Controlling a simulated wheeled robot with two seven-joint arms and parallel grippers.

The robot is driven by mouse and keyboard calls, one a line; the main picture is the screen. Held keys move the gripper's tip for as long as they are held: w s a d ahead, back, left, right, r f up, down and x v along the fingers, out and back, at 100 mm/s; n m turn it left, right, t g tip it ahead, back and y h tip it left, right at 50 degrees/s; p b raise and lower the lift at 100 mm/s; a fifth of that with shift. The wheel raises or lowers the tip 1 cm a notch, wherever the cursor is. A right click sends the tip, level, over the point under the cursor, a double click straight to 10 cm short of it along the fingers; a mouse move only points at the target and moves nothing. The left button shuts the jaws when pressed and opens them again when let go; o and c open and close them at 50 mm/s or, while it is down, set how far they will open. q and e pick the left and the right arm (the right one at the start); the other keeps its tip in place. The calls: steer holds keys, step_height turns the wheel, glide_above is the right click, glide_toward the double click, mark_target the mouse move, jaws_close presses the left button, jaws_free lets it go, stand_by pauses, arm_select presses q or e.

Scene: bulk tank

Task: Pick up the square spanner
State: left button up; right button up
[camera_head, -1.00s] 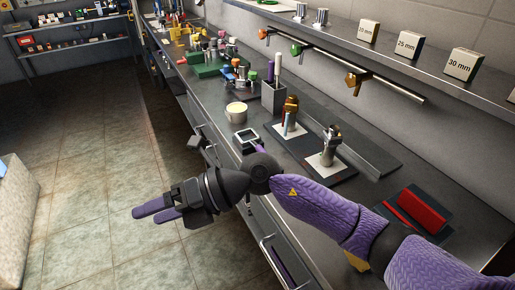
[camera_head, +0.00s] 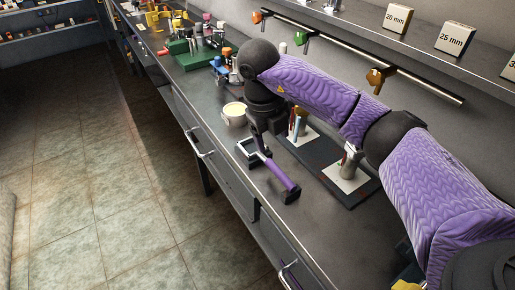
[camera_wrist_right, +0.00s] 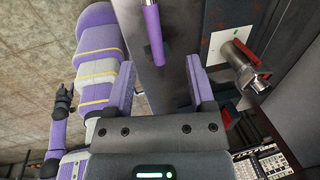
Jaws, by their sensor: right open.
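The square spanner (camera_head: 283,178) lies near the front edge of the bench. It has a purple round handle and a bright metal frame-like end, with dark blocks at or under it. My right gripper (camera_head: 257,131) is low over the bench by its metal end; the fingers are hard to make out there. In the right wrist view, my right gripper (camera_wrist_right: 156,68) is open and empty. The purple handle (camera_wrist_right: 153,30) shows beyond the fingertips, between their lines, apart from both. What looks like my left gripper (camera_wrist_right: 62,98) is small and dark; its jaws cannot be read.
A pale cup (camera_head: 235,114) stands left of my right wrist. A white plate with a metal fitting (camera_head: 346,172) is to the right of the spanner. A drawer handle (camera_head: 201,146) juts from the bench front. A rail (camera_head: 410,83) runs along the wall.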

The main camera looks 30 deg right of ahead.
mark_target(275, 167)
steer(key=f+b, duration=0.1)
steer(key=f, duration=0.2)
steer(key=f+b, duration=0.1)
steer(key=f, duration=0.2)
steer(key=d+f+b, duration=0.1)
steer(key=f, duration=0.2)
steer(key=shift+s+f, duration=0.2)
steer(key=shift+s, duration=0.05)
steer(key=shift+f, duration=0.15)
steer(key=shift+c, duration=0.6)
arm_select(q)
steer(key=s+f, duration=0.1)
steer(key=s+a+f, duration=0.1)
steer(key=f, duration=0.1)
steer(key=shift+a, duration=0.15)
arm_select(e)
jaws_close()
